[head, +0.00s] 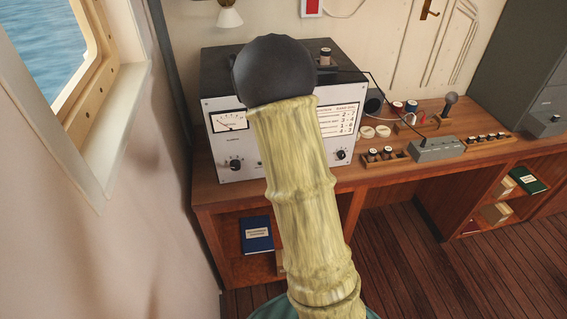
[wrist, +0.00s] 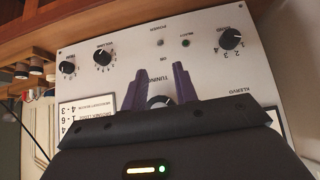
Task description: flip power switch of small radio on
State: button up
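The radio (head: 223,159) is a black box with a white front panel, standing on the desk in the head view. My arm hides the middle of its front there. In the wrist view the panel (wrist: 210,68) appears upside down. A small dark power switch (wrist: 160,43) sits near its picture-top edge, with ON lettering just below it in the picture. A small dark green lamp (wrist: 186,43) is beside it. My gripper (wrist: 161,75) has two purple fingers standing apart with nothing between their tips.
Band (wrist: 230,39) and volume (wrist: 102,56) knobs flank the switch area. The wooden desk (head: 385,182) holds small items and a grey box (head: 437,149) right of the radio. The wall with a window (head: 100,80) is close on the left.

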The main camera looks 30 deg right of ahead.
jog(key=v, duration=0.4)
jog(key=shift+s+a+r+b, duration=0.1)
jog(key=shift+s+r+b, duration=0.1)
jog(key=shift+b, duration=0.15)
jog(key=s+a+n+g+y, duration=0.2)
jog(key=s+a+g, duration=0.3)
jog(key=s+a, duration=0.9)
jog(key=shift+s+a+r+n+b, duration=0.4)
jog(key=shift+s+r+n, duration=0.15)
jog(key=shift+s, duration=0.7)
jog(key=shift+d+f, duration=0.1)
